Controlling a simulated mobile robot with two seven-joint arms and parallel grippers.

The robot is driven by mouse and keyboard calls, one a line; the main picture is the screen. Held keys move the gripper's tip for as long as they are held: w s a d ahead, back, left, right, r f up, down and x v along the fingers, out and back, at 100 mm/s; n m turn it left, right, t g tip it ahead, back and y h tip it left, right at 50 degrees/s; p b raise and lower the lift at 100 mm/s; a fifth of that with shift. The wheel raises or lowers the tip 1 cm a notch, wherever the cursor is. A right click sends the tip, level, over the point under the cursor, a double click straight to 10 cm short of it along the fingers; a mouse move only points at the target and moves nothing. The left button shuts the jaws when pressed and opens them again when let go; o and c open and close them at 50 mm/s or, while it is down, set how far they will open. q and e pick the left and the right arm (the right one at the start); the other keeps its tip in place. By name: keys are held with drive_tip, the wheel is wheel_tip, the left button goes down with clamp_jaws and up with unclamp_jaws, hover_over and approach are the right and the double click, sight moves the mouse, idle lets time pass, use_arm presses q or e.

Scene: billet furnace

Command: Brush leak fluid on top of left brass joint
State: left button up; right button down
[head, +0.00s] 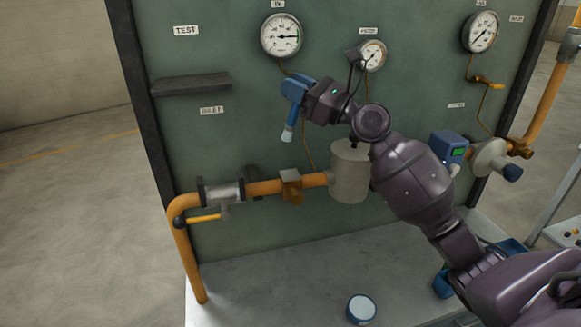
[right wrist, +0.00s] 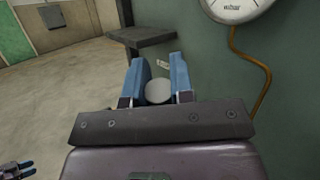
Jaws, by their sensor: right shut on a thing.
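My right gripper (head: 295,88) is shut on a brush (head: 290,120) with a blue handle and a pale tip pointing down. In the right wrist view the round grey end of the brush (right wrist: 158,91) shows between the two blue fingers. The left brass joint (head: 291,186) is a brownish block on the orange pipe. The brush tip hangs above the pipe, clear of the joint and slightly left of it. A round blue-rimmed pot (head: 361,308) with a pale top stands on the bench. My left gripper (right wrist: 17,169) shows at the lower-left corner of the right wrist view, its fingers apart.
A valve with a yellow lever (head: 204,218) is left of the joint; a grey cylinder (head: 350,172) is right of it. A dark shelf (head: 192,85) and gauges (head: 282,36) are on the green panel. The bench (head: 265,285) is clear at front left.

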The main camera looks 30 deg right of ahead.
idle(0.4)
drive_tip(key=shift+f, duration=0.4)
